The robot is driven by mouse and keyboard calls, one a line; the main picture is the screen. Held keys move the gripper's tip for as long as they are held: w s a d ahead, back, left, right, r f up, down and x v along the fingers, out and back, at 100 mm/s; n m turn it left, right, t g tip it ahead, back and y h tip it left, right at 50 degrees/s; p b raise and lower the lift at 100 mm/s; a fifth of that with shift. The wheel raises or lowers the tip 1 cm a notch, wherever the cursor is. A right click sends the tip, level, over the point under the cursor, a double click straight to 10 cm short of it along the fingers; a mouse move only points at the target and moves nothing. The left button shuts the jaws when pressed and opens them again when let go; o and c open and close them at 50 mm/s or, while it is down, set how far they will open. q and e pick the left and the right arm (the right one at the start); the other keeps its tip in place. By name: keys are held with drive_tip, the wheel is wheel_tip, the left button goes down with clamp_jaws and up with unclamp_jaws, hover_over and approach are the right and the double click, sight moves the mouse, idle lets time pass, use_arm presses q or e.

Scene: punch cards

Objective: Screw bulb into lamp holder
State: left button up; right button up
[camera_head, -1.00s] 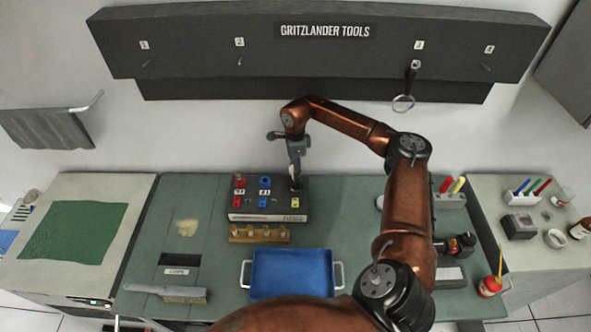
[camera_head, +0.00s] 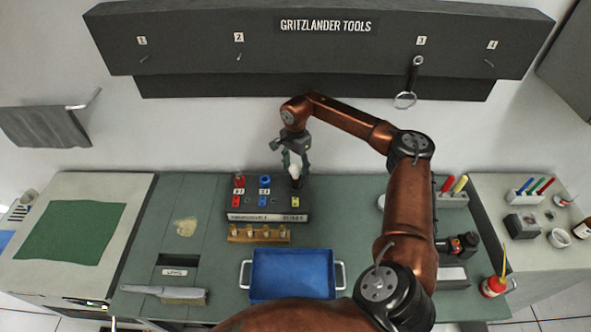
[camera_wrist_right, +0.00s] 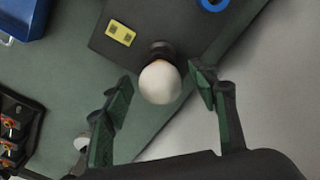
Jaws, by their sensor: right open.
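A white round bulb (camera_wrist_right: 160,84) stands in the dark lamp holder (camera_wrist_right: 159,52) on the black box (camera_head: 268,203); it also shows in the head view (camera_head: 295,172). How far it is screwed in cannot be told. My right gripper (camera_head: 294,163) is above the box's right end. In the wrist view, its green-padded fingers (camera_wrist_right: 162,86) are open, one on each side of the bulb, with gaps visible between pads and bulb. My left gripper is not in view.
A wooden rack (camera_head: 258,233) with several small pieces stands before the box. A blue tray (camera_head: 293,297) is nearer. Dark green table is clear between tray and my right arm.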

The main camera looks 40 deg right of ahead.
drive_tip(key=n, duration=0.3)
drive_tip(key=shift+b, duration=0.35)
drive_tip(key=n, duration=0.5)
drive_tip(key=shift+b, duration=0.4)
